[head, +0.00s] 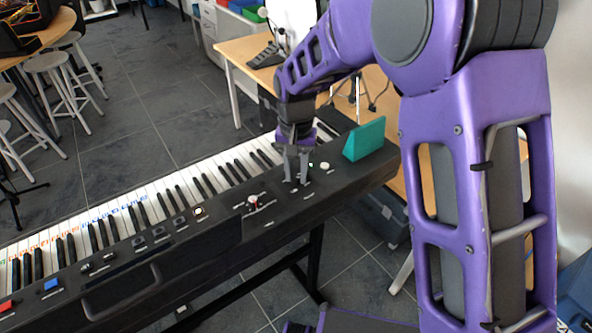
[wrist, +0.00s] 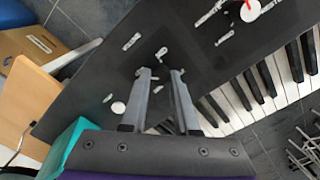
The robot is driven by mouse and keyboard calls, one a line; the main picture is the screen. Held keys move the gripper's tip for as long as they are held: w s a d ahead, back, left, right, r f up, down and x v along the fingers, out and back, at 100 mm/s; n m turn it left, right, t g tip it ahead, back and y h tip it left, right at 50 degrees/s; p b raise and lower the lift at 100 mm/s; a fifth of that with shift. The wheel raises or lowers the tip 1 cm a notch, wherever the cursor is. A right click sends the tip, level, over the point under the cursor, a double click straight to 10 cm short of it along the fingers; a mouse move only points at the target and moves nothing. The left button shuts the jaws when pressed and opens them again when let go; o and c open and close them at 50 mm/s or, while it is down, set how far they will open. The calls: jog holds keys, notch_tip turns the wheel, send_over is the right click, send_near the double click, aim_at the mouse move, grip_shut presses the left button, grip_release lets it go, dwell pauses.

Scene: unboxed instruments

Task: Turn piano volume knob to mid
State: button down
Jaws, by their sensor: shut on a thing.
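The black digital piano (head: 215,235) runs diagonally across the head view; its control panel (wrist: 95,70) fills much of the wrist view. My gripper (head: 296,181) points down onto the right part of this panel. In the wrist view my gripper (wrist: 161,72) has its two fingertips at the panel with a narrow gap between them. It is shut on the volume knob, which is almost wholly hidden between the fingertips. The knob's pointer and angle cannot be made out. Small white marks lie on the panel around the fingertips.
A white round button (head: 325,166) and a teal wedge (head: 364,139) are close to the right of my gripper. A red-and-white control (head: 253,201) is to its left. The white keys (head: 160,192) run along the far side. A wooden table (head: 245,55) stands behind.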

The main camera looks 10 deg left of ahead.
jog(key=m+p, duration=0.1)
jog(key=m, duration=0.3)
jog(key=shift+r+m, duration=0.15)
jog(key=shift+m, duration=0.15)
jog(key=m+p, duration=0.1)
jog(key=m, duration=0.3)
jog(key=shift+m, duration=0.3)
jog(key=m+p, duration=0.2)
jog(key=m, duration=0.2)
jog(key=shift+m+p, duration=0.3)
jog(key=shift+p, duration=0.05)
jog(key=shift+m+p, duration=1)
jog(key=shift+m, duration=0.9)
jog(key=c, duration=0.7)
grip_release()
jog(key=shift+o, duration=0.2)
